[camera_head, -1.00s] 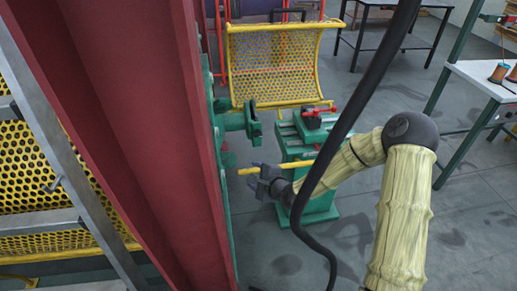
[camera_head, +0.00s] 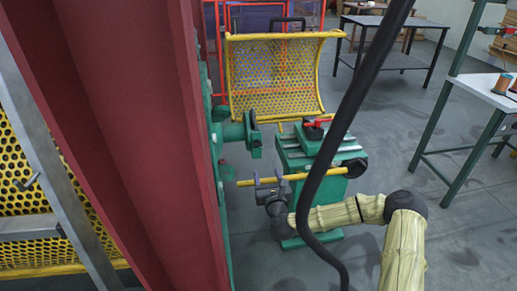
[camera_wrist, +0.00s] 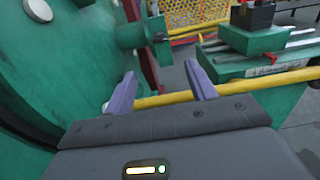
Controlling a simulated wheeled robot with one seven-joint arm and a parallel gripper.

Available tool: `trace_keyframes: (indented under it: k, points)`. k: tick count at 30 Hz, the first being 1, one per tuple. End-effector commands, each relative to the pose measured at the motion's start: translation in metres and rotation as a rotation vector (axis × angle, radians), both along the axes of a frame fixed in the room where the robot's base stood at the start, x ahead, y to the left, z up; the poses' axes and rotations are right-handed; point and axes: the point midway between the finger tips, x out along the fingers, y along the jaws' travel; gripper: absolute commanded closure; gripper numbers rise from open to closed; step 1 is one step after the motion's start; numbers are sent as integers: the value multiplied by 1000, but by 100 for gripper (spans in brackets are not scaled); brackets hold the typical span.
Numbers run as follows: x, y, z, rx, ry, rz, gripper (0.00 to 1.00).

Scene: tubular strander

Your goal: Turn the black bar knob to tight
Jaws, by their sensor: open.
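I cannot make out a black bar knob for certain. A small dark piece (camera_wrist: 159,37) sits on the end of a green hub in the wrist view. The green hub (camera_head: 234,132) projects from the machine, right of the red beam, in the head view. My gripper (camera_head: 268,180) is open with nothing held, below the hub and beside a yellow bar (camera_head: 318,174). In the wrist view its two purple fingers (camera_wrist: 161,75) stand apart. The yellow bar (camera_wrist: 250,82) runs across behind them; I cannot tell whether they touch it.
A green stand (camera_head: 292,153) with a red handle (camera_head: 313,123) on top is right of the hub. A red beam (camera_head: 130,130) fills the left. A thick black cable (camera_head: 345,115) crosses in front. A yellow mesh guard (camera_head: 275,75) is behind.

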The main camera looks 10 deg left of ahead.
Motion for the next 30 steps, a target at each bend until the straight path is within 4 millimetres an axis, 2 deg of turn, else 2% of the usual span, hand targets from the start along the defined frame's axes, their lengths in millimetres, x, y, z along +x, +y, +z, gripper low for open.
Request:
trace_keyframes:
  k: [30]
  points:
    - [130, 38, -1, -2, -2, 0, 44]
